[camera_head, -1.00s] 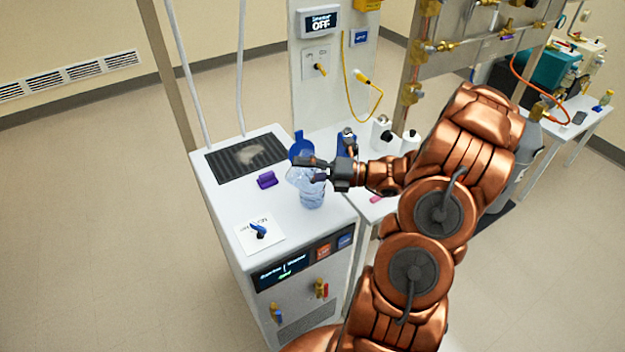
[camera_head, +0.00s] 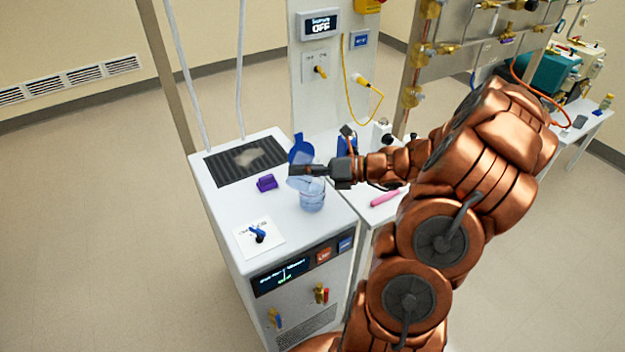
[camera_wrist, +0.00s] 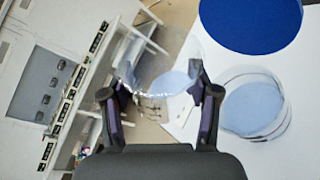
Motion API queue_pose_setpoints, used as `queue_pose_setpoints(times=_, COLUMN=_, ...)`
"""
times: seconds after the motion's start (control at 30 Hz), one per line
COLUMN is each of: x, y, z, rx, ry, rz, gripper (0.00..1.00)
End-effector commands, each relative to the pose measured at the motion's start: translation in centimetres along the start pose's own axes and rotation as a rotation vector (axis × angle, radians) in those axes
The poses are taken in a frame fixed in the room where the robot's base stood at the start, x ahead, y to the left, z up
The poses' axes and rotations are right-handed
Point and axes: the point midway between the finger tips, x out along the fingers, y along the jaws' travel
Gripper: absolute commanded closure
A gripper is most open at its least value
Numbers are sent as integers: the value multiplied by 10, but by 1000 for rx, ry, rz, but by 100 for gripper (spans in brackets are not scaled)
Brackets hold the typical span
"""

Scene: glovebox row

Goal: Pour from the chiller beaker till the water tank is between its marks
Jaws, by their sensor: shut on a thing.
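The water tank is a clear round vessel (camera_head: 312,197) on the white chiller top. Pale blue water shows inside it in the wrist view (camera_wrist: 252,108). My gripper (camera_head: 308,171) is shut on a clear beaker (camera_head: 299,183), held tilted at the tank's upper left. In the wrist view the beaker (camera_wrist: 135,78) sits between the fingers with pale blue water in it. I cannot tell whether water is flowing.
The chiller top (camera_head: 215,198) also carries a black grille (camera_head: 245,160), a purple block (camera_head: 267,182) and a blue-handled knob (camera_head: 258,236). A side table at right holds a pink item (camera_head: 386,197) and small bottles (camera_head: 380,133). A panel with a yellow cable (camera_head: 362,80) stands behind.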

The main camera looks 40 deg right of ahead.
Motion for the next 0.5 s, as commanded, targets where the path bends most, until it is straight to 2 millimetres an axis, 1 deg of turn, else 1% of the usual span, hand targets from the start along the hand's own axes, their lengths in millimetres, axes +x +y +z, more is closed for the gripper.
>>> queue_pose_setpoints(times=0.2, x=4, y=-5, z=-9, rx=-149, ry=21, rz=-57, gripper=79)
queue_pose_setpoints(times=0.5, x=10, y=-1, z=-23, rx=-281, ry=41, rz=-113, gripper=79)
